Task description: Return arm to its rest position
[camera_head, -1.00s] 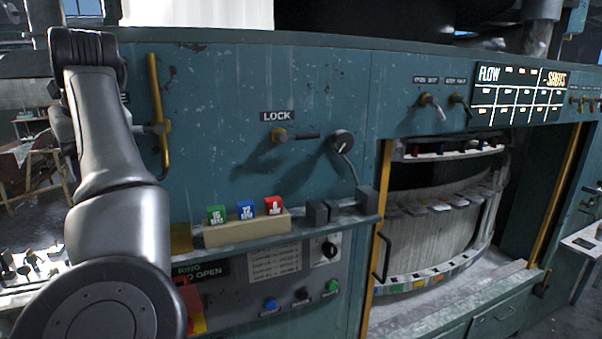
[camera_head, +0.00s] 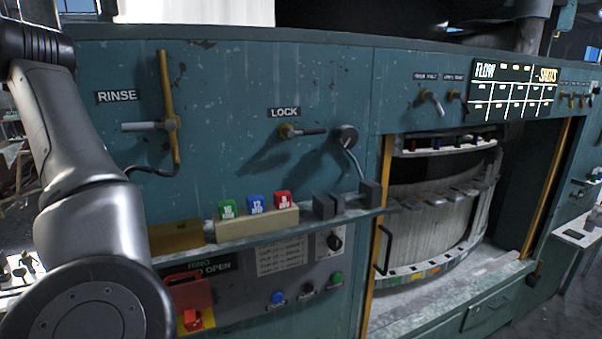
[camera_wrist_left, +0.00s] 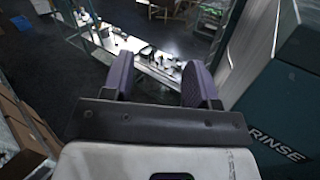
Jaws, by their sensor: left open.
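My left arm stands at the left of the head view, in front of the teal machine panel (camera_head: 230,90), with its upper end cut off by the picture's edge. Its gripper is outside the head view. In the left wrist view my left gripper (camera_wrist_left: 160,88) is open and empty, its two dark fingers apart with the floor and a lit bench far beyond them. The panel's RINSE label (camera_wrist_left: 275,145) is at the right of that view, apart from the fingers. My right gripper is in neither view.
The RINSE lever (camera_head: 150,126), its yellow vertical bar (camera_head: 168,90) and the LOCK lever (camera_head: 305,132) stick out from the panel. A shelf holds green, blue and red blocks (camera_head: 255,204) in a beige holder. An open bay (camera_head: 440,210) lies to the right.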

